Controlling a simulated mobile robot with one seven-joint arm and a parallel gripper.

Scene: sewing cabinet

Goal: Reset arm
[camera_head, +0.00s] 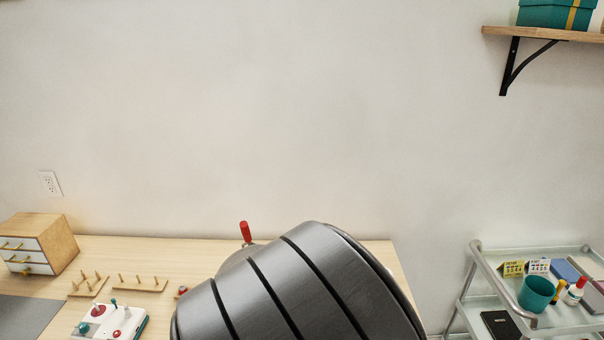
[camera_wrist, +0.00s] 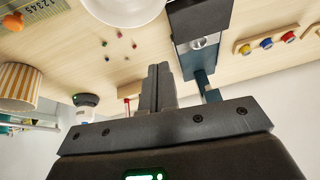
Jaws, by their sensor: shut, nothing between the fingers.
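My gripper (camera_wrist: 159,70) shows in the wrist view, its dark fingers together with nothing between them. It hangs in the air over the pale wooden tabletop (camera_wrist: 130,64), and I see no contact with anything. In the head view a large dark grey ribbed link of my arm fills the lower middle and hides part of the table. The gripper itself does not show there.
The wrist view has a white bowl (camera_wrist: 122,8), a striped cup (camera_wrist: 18,84), a dark blue device (camera_wrist: 197,40) and a spool rack (camera_wrist: 268,43). The head view has a drawer box (camera_head: 50,243), peg racks (camera_head: 138,285), a glass cart (camera_head: 565,318) and a wall shelf (camera_head: 560,34).

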